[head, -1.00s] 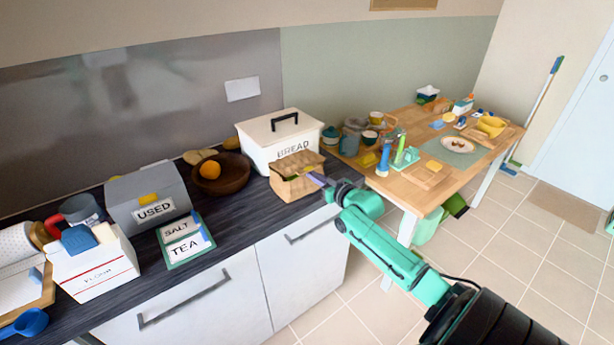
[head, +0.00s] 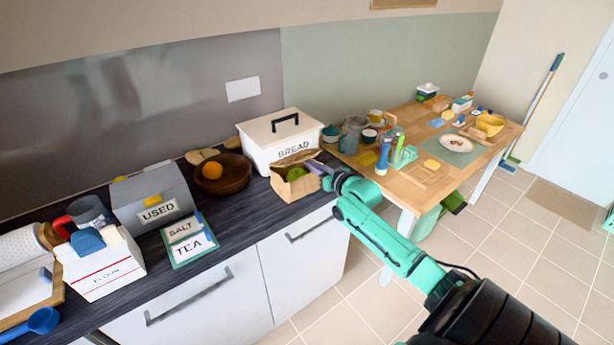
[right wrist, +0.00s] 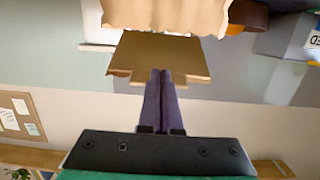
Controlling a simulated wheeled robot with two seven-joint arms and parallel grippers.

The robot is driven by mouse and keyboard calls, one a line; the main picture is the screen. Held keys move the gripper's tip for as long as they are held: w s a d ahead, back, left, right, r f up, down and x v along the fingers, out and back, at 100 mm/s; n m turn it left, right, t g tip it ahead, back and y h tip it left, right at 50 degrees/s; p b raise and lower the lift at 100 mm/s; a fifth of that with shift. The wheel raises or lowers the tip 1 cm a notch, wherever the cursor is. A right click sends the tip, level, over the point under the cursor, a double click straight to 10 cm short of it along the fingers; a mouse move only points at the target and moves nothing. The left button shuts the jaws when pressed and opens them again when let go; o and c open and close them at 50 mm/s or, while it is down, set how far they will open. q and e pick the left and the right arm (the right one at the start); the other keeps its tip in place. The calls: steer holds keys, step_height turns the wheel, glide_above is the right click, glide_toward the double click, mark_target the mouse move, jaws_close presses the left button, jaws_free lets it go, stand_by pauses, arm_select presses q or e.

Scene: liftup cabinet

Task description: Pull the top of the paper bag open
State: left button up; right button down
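The brown paper bag (head: 293,187) stands on the dark counter in front of the bread box, its top open, with a green round thing (head: 295,174) showing inside. My right gripper (head: 316,167) is at the bag's right upper edge. In the right wrist view its two dark fingers (right wrist: 162,78) are together, and their tips overlap the edge of a flat brown flap (right wrist: 150,52) of the bag; the flap appears pinched between them. The bag's jagged rim (right wrist: 165,15) shows beyond. My left gripper is not in view.
The bread box (head: 277,144) stands close behind the bag, and a wooden bowl (head: 222,186) with an orange is to its left. A grey box marked USED (head: 150,195) stands farther left. The wooden table (head: 405,175) at right is crowded.

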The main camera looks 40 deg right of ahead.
mark_target(308, 158)
steer(key=shift+w+r+p, duration=0.45)
steer(key=shift+w+r, duration=0.1)
steer(key=shift+r, duration=0.4)
steer(key=shift+w+r, duration=0.6)
steer(key=shift+r, duration=0.15)
